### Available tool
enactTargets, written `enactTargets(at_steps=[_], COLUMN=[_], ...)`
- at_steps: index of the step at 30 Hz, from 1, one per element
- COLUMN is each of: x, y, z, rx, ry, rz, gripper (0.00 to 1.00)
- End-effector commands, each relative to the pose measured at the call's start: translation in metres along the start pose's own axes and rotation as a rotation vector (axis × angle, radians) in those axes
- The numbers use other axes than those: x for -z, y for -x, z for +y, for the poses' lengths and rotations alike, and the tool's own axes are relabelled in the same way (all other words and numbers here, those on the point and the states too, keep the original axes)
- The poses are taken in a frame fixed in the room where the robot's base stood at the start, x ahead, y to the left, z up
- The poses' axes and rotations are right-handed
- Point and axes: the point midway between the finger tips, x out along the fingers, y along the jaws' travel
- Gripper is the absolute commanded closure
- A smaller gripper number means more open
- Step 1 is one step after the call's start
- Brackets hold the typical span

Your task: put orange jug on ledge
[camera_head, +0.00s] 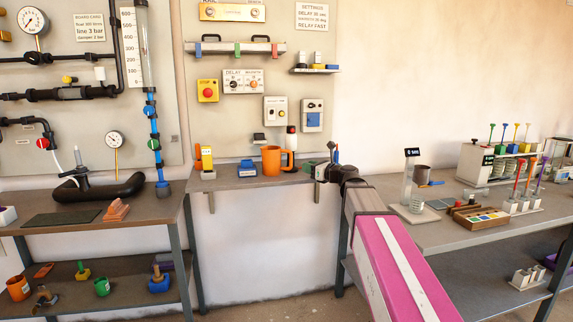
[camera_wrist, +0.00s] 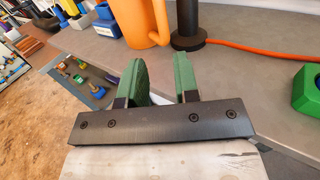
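An orange jug (camera_head: 272,161) stands upright on the narrow grey ledge (camera_head: 232,183) in the middle, its handle toward the right. In the wrist view the jug (camera_wrist: 146,20) is at the top, beyond the fingertips and only partly in frame. My gripper (camera_head: 312,168) is just right of the jug, low over the ledge's right end. In the wrist view my gripper (camera_wrist: 162,75) has its two green fingers apart, with nothing between them. It does not touch the jug.
A black-based post with an orange cord (camera_wrist: 188,30) is close behind. A green part (camera_wrist: 306,90) is at right. A small orange container (camera_head: 18,288) is on the lower left shelf.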

Motion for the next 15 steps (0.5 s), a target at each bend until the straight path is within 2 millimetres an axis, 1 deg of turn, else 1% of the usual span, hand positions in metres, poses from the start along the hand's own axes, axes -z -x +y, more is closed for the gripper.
enactTargets(at_steps=[5,10,12,15], x=[0.000,0.000,0.000,0.000], y=[-0.019,-0.045,-0.052,-0.057], z=[-0.002,-0.002,-0.002,-0.002], rx=[-0.002,-0.002,-0.001,0.000], ry=[0.000,0.000,0.000,0.000], rz=[0.000,0.001,0.001,0.000], gripper=[0.71,0.71,0.71,0.71])
